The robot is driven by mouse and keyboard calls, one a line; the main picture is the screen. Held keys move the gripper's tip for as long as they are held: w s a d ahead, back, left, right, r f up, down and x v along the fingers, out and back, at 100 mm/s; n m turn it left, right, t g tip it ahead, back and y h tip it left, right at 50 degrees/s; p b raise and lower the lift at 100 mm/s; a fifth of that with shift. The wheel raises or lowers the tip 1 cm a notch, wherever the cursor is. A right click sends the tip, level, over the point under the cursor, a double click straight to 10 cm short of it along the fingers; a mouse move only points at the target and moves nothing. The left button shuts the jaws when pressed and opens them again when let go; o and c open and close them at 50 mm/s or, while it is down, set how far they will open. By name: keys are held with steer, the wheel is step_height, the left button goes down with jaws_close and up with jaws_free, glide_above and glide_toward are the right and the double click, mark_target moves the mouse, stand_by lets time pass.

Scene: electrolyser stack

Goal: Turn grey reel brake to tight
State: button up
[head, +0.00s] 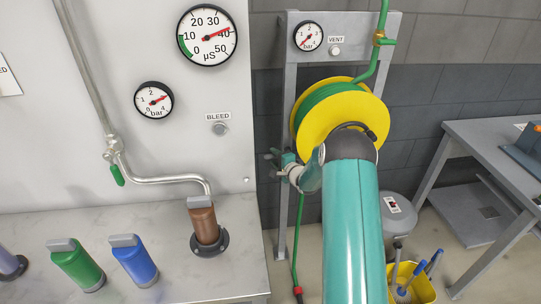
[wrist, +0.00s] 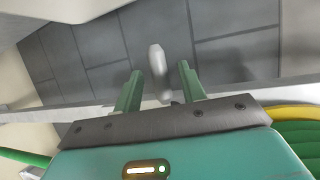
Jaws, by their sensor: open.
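The grey reel brake (wrist: 157,62) shows in the wrist view as a short, light grey lever with a rounded end. It lies between the two green fingers of my gripper (wrist: 160,72), with a gap visible on each side. My gripper is open. In the head view my gripper (head: 271,160) is at the left side of the hose reel (head: 345,125), which has yellow flanges and green hose. The brake cannot be made out there, and my arm covers the lower part of the reel.
A grey post frame (head: 287,80) carries the reel.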

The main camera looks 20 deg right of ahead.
steer(key=x, duration=0.3)
steer(key=shift+w+f, duration=0.1)
steer(key=shift+w, duration=0.3)
jaws_close()
